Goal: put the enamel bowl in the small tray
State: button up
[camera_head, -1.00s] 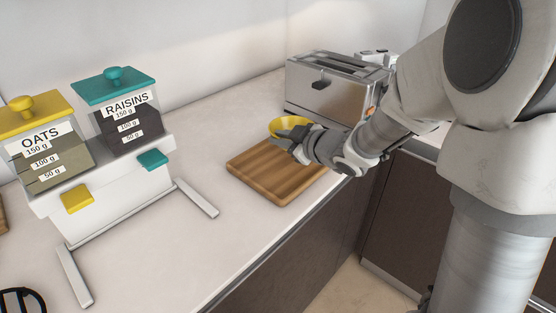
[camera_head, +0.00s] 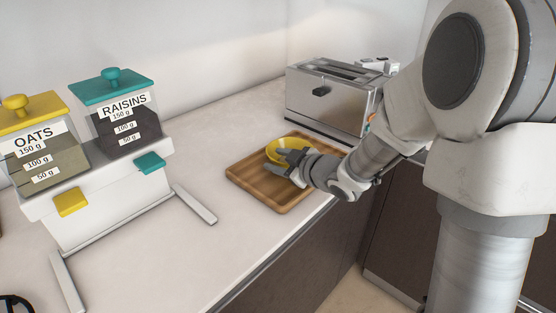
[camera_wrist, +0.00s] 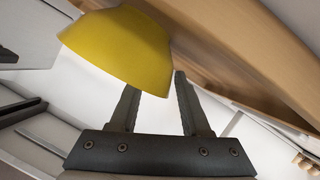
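The yellow enamel bowl (camera_head: 278,147) is at the far part of the small wooden tray (camera_head: 249,181). It appears to sit in the tray, but my gripper hides its near side and underside. My gripper (camera_head: 281,162) is low over the tray, on the near side of the bowl, with its fingers apart. In the wrist view, my gripper's two fingers (camera_wrist: 156,95) are spread with a clear gap. The bowl (camera_wrist: 125,45) is just past the tips, mostly toward the left finger. Whether a finger touches it cannot be told.
A steel toaster (camera_head: 325,103) stands behind the tray. The oats and raisins dispenser (camera_head: 100,185) stands at the left, its foot (camera_head: 196,205) reaching toward the tray. Counter (camera_head: 190,260) between the dispenser and the front edge is clear.

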jog(key=shift+r, duration=0.2)
jog(key=p+v, duration=0.3)
jog(key=v, duration=0.8)
jog(key=shift+s+d+r, duration=0.15)
jog(key=shift+s, duration=0.1)
jog(key=shift+d+r, duration=0.1)
jog(key=shift+d, duration=0.05)
jog(key=s+d+r+m+h, duration=0.4)
jog(key=d+r+m+h, duration=0.2)
jog(key=d+m+h, duration=0.3)
jog(key=s+a+m+g, duration=0.2)
jog(key=s+g, duration=0.1)
jog(key=s, duration=0.5)
jog(key=s+a+m+g+y, duration=0.1)
jog(key=s+g, duration=0.1)
jog(key=s, duration=0.6)
jog(key=shift+s+a+m+g, duration=0.4)
